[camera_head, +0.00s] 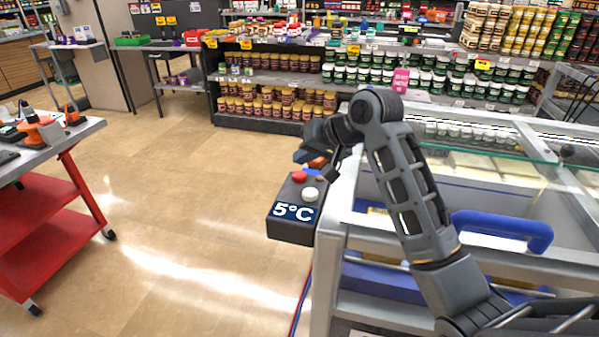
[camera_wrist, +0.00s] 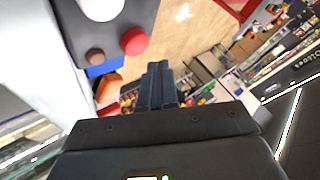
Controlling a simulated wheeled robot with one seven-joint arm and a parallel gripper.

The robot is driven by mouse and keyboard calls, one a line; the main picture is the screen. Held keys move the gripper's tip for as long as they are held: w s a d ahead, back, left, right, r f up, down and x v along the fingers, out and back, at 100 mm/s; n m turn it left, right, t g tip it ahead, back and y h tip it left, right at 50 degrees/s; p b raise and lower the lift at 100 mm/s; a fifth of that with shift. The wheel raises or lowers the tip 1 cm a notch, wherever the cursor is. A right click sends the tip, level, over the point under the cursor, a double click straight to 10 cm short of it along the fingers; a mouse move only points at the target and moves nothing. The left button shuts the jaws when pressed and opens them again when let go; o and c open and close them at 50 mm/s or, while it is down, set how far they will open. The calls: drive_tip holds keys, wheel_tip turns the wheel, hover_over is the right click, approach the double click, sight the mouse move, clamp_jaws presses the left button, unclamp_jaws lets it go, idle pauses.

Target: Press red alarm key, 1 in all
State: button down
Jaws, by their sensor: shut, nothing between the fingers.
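The red alarm key (camera_head: 299,176) is a round red button on top of a dark control box (camera_head: 290,229) with a "5°C" display. It also shows in the wrist view (camera_wrist: 134,41), up and left of my fingers. A white key (camera_head: 310,194) sits beside it, and a small brown key (camera_wrist: 95,56) is also on the box. My gripper (camera_head: 300,156) is just behind the red key in the head view. In the wrist view my gripper (camera_wrist: 158,66) is shut and empty, its fingers apart from the red key.
The box is fixed at the left corner of a glass-topped freezer (camera_head: 480,190) with a blue handle (camera_head: 503,229). An orange part and a blue part (camera_wrist: 102,70) are by the box. A red cart (camera_head: 50,210) stands at left. The floor between is clear.

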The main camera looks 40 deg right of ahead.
sight(304, 176)
drive_tip(key=shift+r, duration=2.05)
drive_tip(key=shift+s, duration=0.15)
